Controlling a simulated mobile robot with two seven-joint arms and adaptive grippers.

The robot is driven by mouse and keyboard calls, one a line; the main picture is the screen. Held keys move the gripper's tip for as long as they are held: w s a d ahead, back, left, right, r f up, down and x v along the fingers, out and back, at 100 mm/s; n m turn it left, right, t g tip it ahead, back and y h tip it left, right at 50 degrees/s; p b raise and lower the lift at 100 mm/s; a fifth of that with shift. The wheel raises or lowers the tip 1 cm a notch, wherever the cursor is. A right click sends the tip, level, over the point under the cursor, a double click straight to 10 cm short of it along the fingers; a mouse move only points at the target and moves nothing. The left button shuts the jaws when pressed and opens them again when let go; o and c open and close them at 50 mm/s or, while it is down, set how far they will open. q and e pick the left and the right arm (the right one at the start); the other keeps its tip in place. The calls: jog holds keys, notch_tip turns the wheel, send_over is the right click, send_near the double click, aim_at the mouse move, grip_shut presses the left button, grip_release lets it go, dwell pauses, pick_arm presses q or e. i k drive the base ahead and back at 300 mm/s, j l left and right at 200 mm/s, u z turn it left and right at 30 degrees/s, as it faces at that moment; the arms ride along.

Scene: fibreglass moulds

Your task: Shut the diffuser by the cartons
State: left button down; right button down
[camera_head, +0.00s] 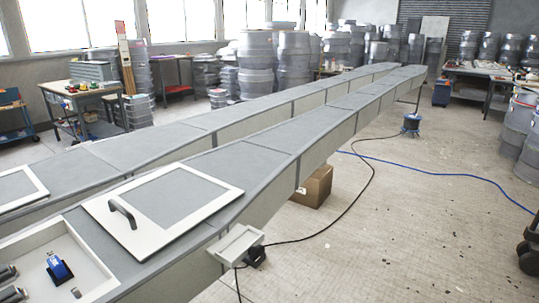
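A brown carton (313,187) stands on the floor under the long grey bench. I see nothing I can surely name as a diffuser. On the bench lies a white-framed square panel (205,182) with a grey middle and a dark bar handle (122,212) on its near left side; it lies flat. In front of it, a shallow open white tray (88,248) holds a small blue object (58,268). Dark rounded shapes (8,272) at the lower left edge are cut off, and I cannot tell what they are. Neither of my grippers is recognisable in view.
A small pale box (236,244) hangs on the bench side with a black cable. A blue hose (470,172) and black cable cross the floor. A cart (88,97) stands at left. Stacked grey drums (257,65) line the back. The floor at right is mostly free.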

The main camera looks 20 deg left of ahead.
aim_at(146, 214)
jog(key=i+l+u, duration=0.15)
jog(key=i+u, duration=0.2)
jog(key=u, duration=0.15)
jog(key=i+l+u, duration=0.25)
jog(key=u, duration=0.25)
jog(key=i+l+u, duration=0.3)
jog(key=u, duration=0.2)
jog(key=i+l+u, duration=0.15)
jog(key=l+u, duration=0.35)
